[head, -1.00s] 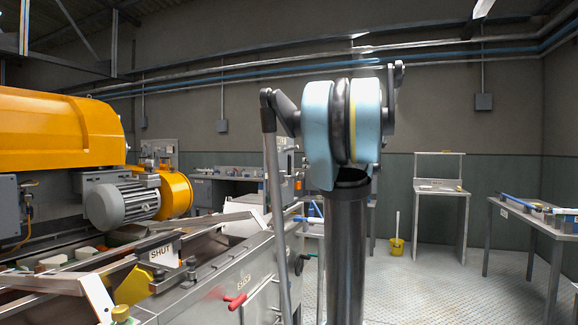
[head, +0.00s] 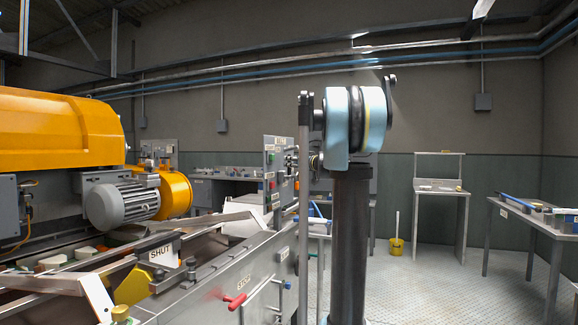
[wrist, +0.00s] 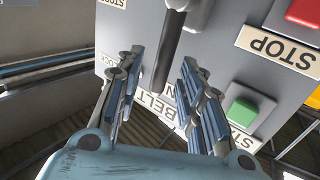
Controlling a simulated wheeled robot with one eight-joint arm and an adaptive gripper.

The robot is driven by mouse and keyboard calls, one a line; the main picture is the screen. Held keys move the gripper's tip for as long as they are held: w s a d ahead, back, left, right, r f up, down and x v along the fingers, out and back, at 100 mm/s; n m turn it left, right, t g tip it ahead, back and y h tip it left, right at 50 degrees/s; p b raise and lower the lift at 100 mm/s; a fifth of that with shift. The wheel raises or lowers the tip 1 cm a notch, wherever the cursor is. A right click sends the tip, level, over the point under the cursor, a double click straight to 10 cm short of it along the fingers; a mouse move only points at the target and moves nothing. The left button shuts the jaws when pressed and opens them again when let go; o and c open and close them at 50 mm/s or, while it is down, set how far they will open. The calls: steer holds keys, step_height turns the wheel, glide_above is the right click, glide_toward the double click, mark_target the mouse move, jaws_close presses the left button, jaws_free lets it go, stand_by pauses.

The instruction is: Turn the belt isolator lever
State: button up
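The belt isolator lever (wrist: 170,50) is a dark grey bar on a grey control panel (wrist: 225,48) in the wrist view, where the panel appears upside down. A partly covered label below it reads "BELT". My gripper (wrist: 161,64) is open, its two blue-grey fingers on either side of the lever in the picture. I see gaps between the lever and both fingers; I cannot tell how deep it sits between them.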

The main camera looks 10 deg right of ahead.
mark_target(289, 175)
steer(key=shift+x, duration=1.5)
jaws_close()
